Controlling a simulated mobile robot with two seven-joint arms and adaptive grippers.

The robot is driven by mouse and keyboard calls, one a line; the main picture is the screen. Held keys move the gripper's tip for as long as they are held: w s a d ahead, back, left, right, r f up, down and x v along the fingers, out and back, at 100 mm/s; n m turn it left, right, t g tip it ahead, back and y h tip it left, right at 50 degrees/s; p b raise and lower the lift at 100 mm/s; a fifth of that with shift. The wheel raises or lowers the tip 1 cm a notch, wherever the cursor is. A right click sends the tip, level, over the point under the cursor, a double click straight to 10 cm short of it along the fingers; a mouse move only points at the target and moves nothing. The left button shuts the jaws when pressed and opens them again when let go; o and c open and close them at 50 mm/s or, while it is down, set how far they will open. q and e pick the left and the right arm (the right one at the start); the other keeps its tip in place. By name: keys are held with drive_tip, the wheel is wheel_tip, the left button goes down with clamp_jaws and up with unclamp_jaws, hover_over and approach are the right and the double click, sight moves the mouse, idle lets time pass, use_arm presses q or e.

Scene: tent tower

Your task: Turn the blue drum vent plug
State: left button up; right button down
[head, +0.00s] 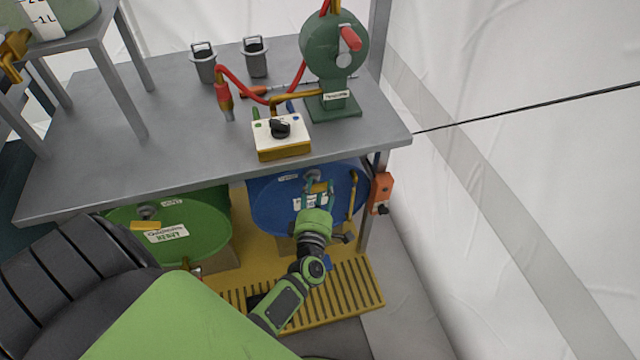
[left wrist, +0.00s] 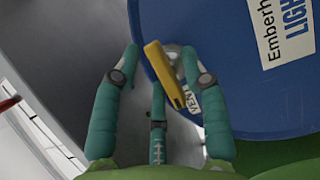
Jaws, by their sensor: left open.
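The blue drum (head: 268,212) lies under the table with its round end facing me. It also shows in the left wrist view (left wrist: 240,95), with a white label on it. The vent plug (left wrist: 163,75) has a yellow bar handle on a round metal boss, beside a small "VENT" tag (left wrist: 192,103). My left gripper (head: 318,190) is at the drum face with its teal fingers open. In the left wrist view its fingers (left wrist: 160,58) stand on both sides of the yellow handle. I cannot tell whether they touch it. My right gripper is not in view.
The grey table (head: 180,130) overhangs the drums. A green drum (head: 205,222) lies to the left. An orange box (head: 381,192) hangs on the table leg at the right. A yellow slatted platform (head: 345,295) lies below. A control box (head: 282,140) stands on the table edge.

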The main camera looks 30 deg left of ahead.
use_arm(q)
drive_tip(key=v, duration=1.2)
drive_tip(key=shift+w, duration=0.1)
